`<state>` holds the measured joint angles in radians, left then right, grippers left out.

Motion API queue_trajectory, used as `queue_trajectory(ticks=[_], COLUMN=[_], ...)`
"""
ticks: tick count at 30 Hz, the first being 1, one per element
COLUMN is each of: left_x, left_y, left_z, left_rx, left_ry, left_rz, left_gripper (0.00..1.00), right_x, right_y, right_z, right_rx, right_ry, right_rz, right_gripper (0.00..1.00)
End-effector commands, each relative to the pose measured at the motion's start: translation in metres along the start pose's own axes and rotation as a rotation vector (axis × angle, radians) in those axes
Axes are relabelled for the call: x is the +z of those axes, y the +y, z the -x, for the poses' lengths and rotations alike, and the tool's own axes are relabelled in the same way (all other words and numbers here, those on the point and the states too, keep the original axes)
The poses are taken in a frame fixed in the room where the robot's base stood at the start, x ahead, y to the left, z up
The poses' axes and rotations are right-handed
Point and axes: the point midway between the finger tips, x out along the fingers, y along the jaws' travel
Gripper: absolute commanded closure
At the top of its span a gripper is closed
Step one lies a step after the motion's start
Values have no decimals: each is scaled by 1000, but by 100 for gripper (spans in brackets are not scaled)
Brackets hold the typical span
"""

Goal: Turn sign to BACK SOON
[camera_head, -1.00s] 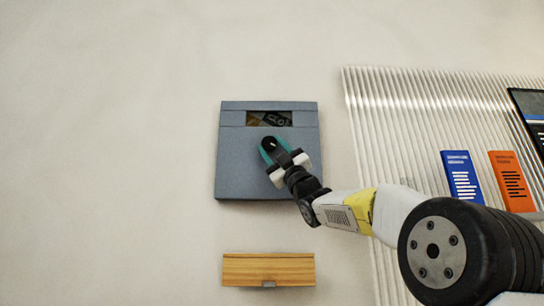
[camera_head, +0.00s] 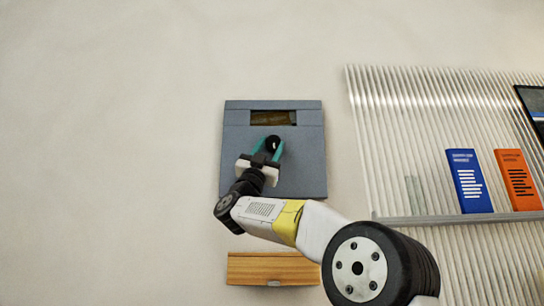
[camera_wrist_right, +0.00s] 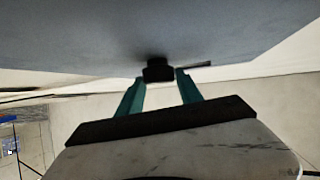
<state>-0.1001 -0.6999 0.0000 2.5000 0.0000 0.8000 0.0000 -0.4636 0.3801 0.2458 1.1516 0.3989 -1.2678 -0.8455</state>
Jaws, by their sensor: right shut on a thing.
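The sign (camera_head: 310,165) is a blue-grey panel on the pale wall with a small window (camera_head: 272,118) near its top. The window shows a brownish face; I cannot read any words in it. A dark round knob (camera_head: 272,142) sits below the window. My right gripper (camera_head: 267,150) has its teal fingers shut on the knob. In the right wrist view the knob (camera_wrist_right: 158,70) stands between the tips of the right gripper (camera_wrist_right: 160,84), under the panel's face (camera_wrist_right: 150,30). My left gripper is not in view.
A wooden ledge (camera_head: 250,268) is below the sign, partly behind my right arm. At the right, a ribbed panel (camera_head: 400,130) has a grey shelf (camera_head: 440,219) with a blue booklet (camera_head: 469,181) and an orange booklet (camera_head: 517,180). The wall left of the sign is bare.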

Motion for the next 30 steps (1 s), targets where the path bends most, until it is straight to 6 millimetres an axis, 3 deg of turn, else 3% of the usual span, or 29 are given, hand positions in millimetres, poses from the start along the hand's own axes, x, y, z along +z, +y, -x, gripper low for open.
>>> queue_trajectory(ticks=[11,27,28,30], left_x=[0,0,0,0], left_y=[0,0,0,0], left_z=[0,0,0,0], left_rx=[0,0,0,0], left_ry=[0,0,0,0], left_rz=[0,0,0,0], left_gripper=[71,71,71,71], right_x=[-2,-3,-3,-3], right_y=[-3,-3,-3,-3], right_z=[-1,-2,-2,-2], right_rx=[134,152,152,152], right_ry=[-14,-15,-15,-15], right_rz=[-75,-86,-86,-86], right_gripper=[98,98,51,38])
